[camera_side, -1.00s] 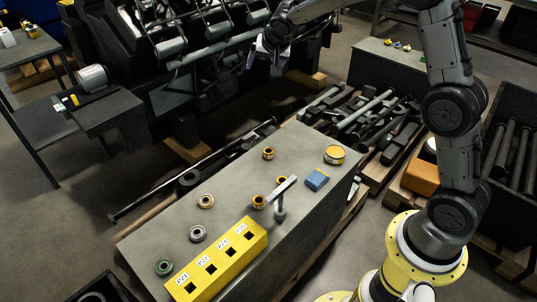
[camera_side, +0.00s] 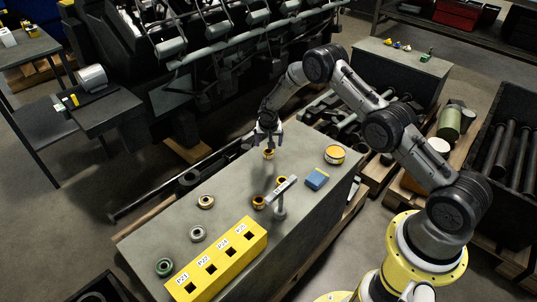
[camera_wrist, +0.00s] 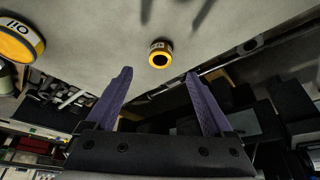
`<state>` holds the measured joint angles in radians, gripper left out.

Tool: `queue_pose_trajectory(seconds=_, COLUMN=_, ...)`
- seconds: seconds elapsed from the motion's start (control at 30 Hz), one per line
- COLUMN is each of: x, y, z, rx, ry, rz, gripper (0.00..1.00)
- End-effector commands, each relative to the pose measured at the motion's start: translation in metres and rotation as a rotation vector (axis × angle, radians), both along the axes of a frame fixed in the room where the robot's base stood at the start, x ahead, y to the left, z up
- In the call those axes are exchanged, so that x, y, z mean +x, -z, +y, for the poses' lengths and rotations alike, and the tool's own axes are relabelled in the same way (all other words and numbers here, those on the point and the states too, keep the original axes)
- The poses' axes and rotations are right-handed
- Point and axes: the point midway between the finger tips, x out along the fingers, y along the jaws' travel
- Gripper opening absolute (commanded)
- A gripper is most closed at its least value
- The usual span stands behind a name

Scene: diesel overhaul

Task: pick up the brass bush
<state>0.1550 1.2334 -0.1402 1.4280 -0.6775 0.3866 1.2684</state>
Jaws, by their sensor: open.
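Several small ring-shaped bushes stand on the grey bench (camera_side: 235,178). An orange-yellow bush (camera_side: 268,154) is at the bench's far side, just below my gripper (camera_side: 267,138). The wrist view shows this bush (camera_wrist: 159,54) with a dark hole and a small label, just beyond and between my open fingertips (camera_wrist: 160,73), not gripped. A similar orange bush (camera_side: 258,202) is by the T-shaped post, and another (camera_side: 280,181) is partly hidden behind it. A tan, brassy ring (camera_side: 206,201) lies farther left. Which one the task calls brass is not certain.
The T-shaped post (camera_side: 280,205) stands near the bench's right edge. A yellow block with labelled square holes (camera_side: 217,262), a blue block (camera_side: 317,179) and a yellow tin (camera_side: 334,154) are on the bench. A grey ring (camera_side: 197,234) and green ring (camera_side: 164,267) lie at left.

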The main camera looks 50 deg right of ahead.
Motion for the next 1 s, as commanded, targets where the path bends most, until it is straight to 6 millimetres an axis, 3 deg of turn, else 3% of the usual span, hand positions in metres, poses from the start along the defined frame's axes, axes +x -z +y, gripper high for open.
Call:
queue_pose_trajectory(seconds=0.2, x=0.008, y=0.027, z=-0.008, rx=0.000, ry=-0.001, rz=0.000, gripper=0.86)
queue_pose_trajectory(seconds=0.47, x=0.011, y=0.039, z=-0.012, rx=-0.001, ry=-0.001, rz=0.000, gripper=0.86)
queue_pose_trajectory(seconds=0.8, x=0.022, y=0.075, z=-0.023, rx=0.000, ry=0.000, rz=-0.001, gripper=0.86)
queue_pose_trajectory(seconds=1.0, x=0.023, y=0.080, z=-0.024, rx=0.000, ry=-0.001, rz=-0.003, gripper=0.86)
